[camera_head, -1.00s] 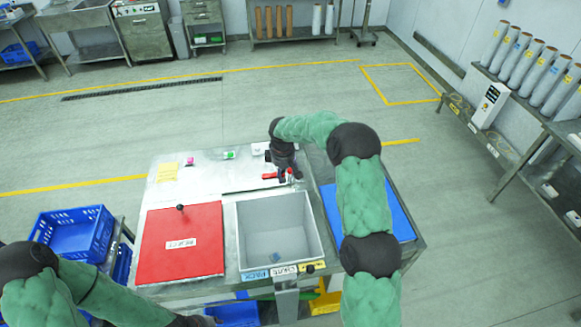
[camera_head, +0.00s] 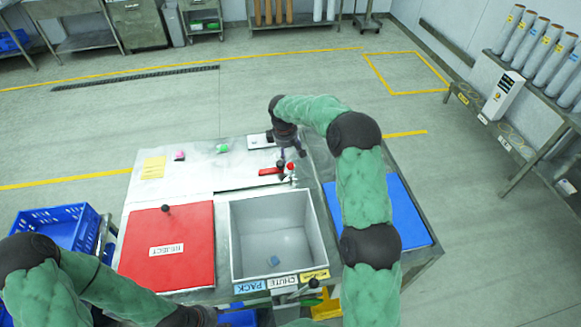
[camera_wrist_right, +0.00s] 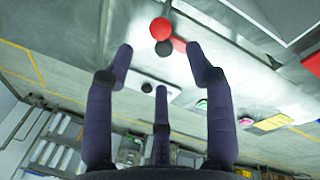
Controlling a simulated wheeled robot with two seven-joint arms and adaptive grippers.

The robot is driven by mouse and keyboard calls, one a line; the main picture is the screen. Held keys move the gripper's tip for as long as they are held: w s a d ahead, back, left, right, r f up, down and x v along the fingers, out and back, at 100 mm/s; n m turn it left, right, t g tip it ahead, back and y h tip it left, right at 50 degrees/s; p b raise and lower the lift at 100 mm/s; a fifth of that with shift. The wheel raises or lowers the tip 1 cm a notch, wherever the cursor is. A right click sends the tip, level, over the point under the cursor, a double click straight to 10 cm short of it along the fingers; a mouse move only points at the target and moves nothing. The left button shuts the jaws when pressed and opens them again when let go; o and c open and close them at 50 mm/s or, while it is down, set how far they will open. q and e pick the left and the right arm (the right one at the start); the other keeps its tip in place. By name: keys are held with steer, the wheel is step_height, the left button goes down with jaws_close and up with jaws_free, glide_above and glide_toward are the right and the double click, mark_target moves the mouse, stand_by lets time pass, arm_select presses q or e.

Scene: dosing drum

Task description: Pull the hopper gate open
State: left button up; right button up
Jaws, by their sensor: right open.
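A red knob (camera_head: 291,167) and a red handle (camera_head: 270,171) stand at the back edge of the grey chute box (camera_head: 236,240); they look like the hopper gate's hardware, but I cannot tell which part is the gate. The red knob (camera_wrist_right: 160,28) shows in the right wrist view with a black part below it, ahead of my open fingers. My right gripper (camera_head: 292,150) is open and empty, just behind the knob and apart from it; its three dark fingers (camera_wrist_right: 160,62) are spread. My left gripper (camera_head: 205,316) is at the bottom edge, and its fingers are not clear.
A red REJECT lid (camera_head: 165,270) lies left of the chute, and a blue panel (camera_head: 405,225) lies right, partly behind my right arm. A blue crate (camera_head: 58,224) stands at the left. Open floor lies behind the table.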

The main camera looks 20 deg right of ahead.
mark_target(290, 164)
steer(key=f, duration=0.3)
steer(key=w+d+f, duration=0.1)
steer(key=f, duration=0.6)
steer(key=shift+w+d+f+p, duration=0.15)
steer(key=shift+d+f+p, duration=0.1)
steer(key=shift+d+p, duration=0.05)
jaws_close()
